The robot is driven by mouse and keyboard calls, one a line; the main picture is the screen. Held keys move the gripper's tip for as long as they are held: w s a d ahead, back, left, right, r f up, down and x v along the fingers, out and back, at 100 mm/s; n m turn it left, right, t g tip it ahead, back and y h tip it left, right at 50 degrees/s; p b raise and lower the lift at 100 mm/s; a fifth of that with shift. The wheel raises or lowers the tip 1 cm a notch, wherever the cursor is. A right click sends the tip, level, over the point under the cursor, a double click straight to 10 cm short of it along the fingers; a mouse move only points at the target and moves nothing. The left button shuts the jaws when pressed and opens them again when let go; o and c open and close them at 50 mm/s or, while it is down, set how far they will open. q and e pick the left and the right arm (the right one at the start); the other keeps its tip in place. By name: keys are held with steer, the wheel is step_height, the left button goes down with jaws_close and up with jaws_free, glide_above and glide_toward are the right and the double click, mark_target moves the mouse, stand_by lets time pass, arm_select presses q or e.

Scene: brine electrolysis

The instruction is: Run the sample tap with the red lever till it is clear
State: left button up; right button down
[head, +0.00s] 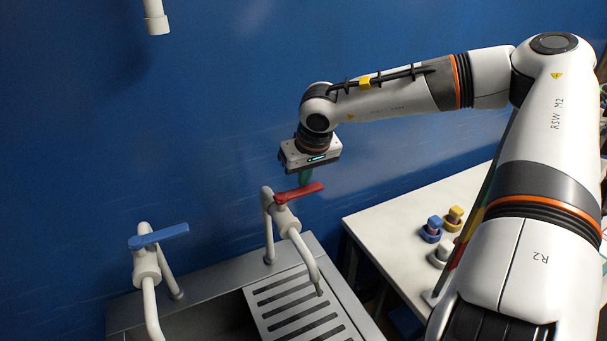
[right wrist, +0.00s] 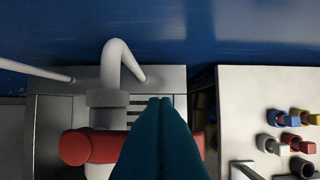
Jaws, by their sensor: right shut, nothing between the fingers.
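The red lever (head: 298,193) sits on top of the white sample tap (head: 287,222), lying roughly crosswise and pointing right. Its spout curves down over the slotted drain board; I see no water coming from it. My right gripper (head: 305,180) has teal fingers, shut and empty, pointing down right at the lever. My left gripper is not in view.
A second tap with a blue lever (head: 158,237) stands to the left on the grey sink (head: 215,280). The slotted drain board (head: 305,318) lies below the red-lever tap. A white table (head: 385,218) with several coloured fittings is at right. A white pipe (head: 155,17) hangs above.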

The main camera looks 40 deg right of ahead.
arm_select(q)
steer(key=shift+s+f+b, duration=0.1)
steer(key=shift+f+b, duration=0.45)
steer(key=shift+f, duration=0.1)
arm_select(e)
steer(key=shift+s+f+m, duration=0.1)
steer(key=shift+s+m, duration=0.1)
steer(key=shift+m, duration=0.1)
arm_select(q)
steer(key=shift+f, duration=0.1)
